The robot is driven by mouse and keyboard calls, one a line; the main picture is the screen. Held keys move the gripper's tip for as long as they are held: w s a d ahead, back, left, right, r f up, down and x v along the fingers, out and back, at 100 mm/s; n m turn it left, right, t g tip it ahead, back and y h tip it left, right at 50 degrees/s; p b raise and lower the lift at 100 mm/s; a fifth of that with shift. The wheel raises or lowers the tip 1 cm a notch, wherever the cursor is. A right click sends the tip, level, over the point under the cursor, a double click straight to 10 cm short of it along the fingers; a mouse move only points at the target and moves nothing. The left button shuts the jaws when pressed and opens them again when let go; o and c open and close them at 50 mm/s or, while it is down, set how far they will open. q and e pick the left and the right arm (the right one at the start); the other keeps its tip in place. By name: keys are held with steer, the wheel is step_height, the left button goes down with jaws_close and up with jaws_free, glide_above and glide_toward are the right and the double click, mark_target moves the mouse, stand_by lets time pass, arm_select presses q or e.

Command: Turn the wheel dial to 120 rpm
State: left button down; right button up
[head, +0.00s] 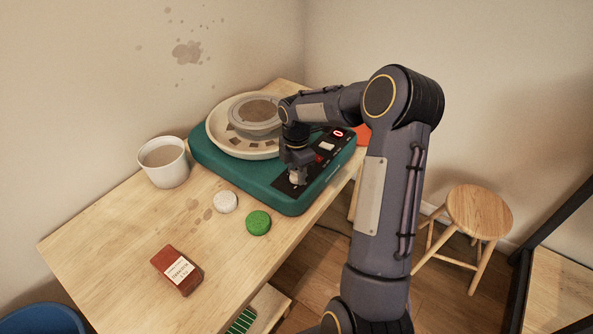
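The pottery wheel is a teal box (224,165) with a cream splash pan (223,143) and a grey wheel head (254,115), at the back of the wooden table. Its black control panel (318,169) runs along the front right edge. A red display on it reads 0 (338,133). My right gripper (297,178) points down at the near end of the panel, over a pale dial (296,179). The fingers are small and largely hidden by the wrist, so I cannot tell whether they grip the dial. My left gripper is out of view.
A cup (164,163) stands left of the wheel. A white round piece (225,202), a green one (258,222) and a red-brown labelled block (177,270) lie on the table (110,245). A stool (480,212) stands at right, a blue bucket (42,319) at lower left.

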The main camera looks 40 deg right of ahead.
steer(key=c, duration=0.4)
